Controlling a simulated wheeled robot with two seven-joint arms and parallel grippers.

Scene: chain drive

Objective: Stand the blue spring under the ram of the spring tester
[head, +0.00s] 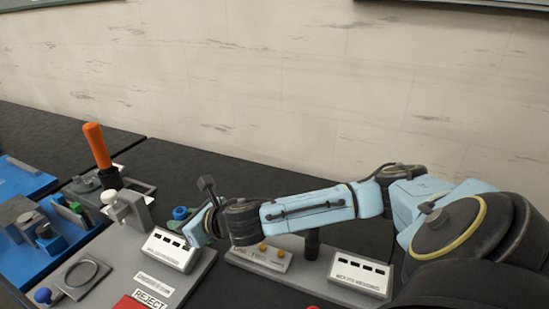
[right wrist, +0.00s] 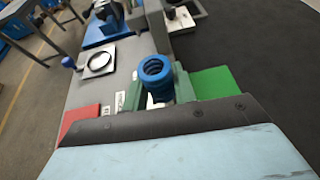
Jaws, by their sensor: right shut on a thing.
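The blue spring shows in the right wrist view (right wrist: 157,75) as stacked coils between the green fingers of my right gripper (right wrist: 157,92). The gripper is shut on it. In the head view my right gripper (head: 192,226) is at the end of the arm from the right, and a blue piece of the spring (head: 180,212) shows at its tip. The spring tester, with an orange lever (head: 97,145) and a pale grey ram part (head: 116,203), stands left of the gripper, apart from it. The space under the ram is not clear. My left gripper is not in view.
A grey base carries a red REJECT pad (head: 140,303), a white display box (head: 169,250), a ring (head: 82,272) and a blue knob (head: 42,295). A green pad (right wrist: 212,82) is beside the gripper. Blue fixtures (head: 40,235) stand left. The dark table behind is clear.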

